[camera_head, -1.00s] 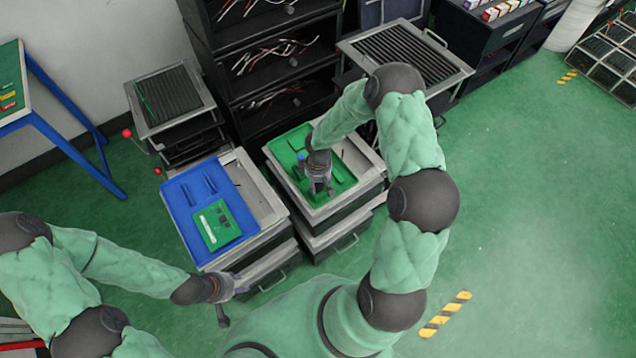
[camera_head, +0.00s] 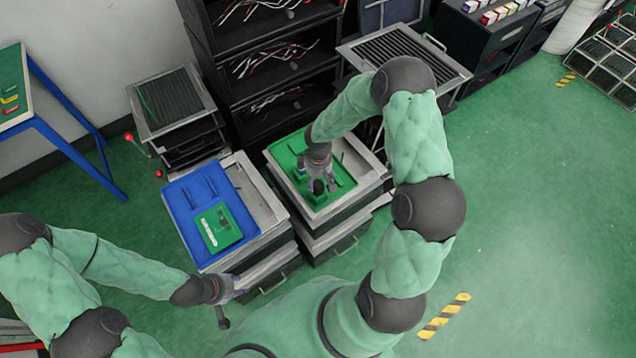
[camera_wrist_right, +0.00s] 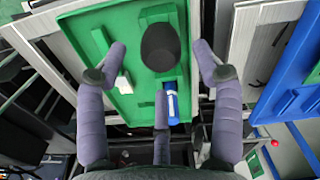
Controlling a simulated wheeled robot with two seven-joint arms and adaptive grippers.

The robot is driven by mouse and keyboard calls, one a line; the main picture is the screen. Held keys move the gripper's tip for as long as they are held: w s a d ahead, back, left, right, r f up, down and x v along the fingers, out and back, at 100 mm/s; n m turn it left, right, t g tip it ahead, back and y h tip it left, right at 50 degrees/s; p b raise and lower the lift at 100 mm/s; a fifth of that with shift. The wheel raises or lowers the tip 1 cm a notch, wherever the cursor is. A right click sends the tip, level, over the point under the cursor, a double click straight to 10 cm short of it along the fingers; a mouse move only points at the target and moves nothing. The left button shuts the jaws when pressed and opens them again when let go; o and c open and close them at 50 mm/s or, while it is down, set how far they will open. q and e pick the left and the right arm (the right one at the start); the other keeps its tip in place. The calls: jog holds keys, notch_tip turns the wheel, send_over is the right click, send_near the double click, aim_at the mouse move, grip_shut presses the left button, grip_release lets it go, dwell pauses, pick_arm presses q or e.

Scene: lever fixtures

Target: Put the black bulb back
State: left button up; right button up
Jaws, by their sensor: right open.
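The black bulb (camera_wrist_right: 161,47) is a dark oval in the right wrist view, over the green tray (camera_wrist_right: 98,20). My right gripper (camera_wrist_right: 159,50) is open, with its purple fingers spread on both sides of the bulb and a gap on each side. In the head view my right gripper (camera_head: 322,186) points down over the green tray (camera_head: 284,158) and hides part of it. I cannot tell how far above the tray the fingertips are. My left gripper (camera_head: 231,307) is at the lower left, off the blue tray, with its fingers apart and nothing visible between them.
A blue object with a white label (camera_wrist_right: 171,101) lies on the green tray near the bulb. A blue tray (camera_head: 177,205) with a green board (camera_head: 217,228) stands on the left neighbouring cart. A dark shelf with wires (camera_head: 275,60) stands behind. Open floor lies to the right.

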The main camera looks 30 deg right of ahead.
notch_tip(320, 180, up, 6)
jog(key=shift+r+p, duration=0.25)
jog(key=shift+p, duration=0.4)
jog(key=shift+s+a, duration=0.1)
jog(key=shift+a, duration=0.1)
jog(key=s+a+f+m+y, duration=0.2)
jog(key=s+a+f+m, duration=0.2)
jog(key=s+a, duration=0.4)
jog(key=s+a+f+m+y, duration=0.2)
jog(key=s+a+f+m, duration=0.1)
jog(key=s+a+f, duration=0.4)
jog(key=s+a, duration=0.1)
jog(key=a, duration=0.1)
jog(key=shift+s+a+f+m, duration=0.25)
jog(key=shift+s+a+m, duration=0.15)
jog(key=shift+d, duration=0.1)
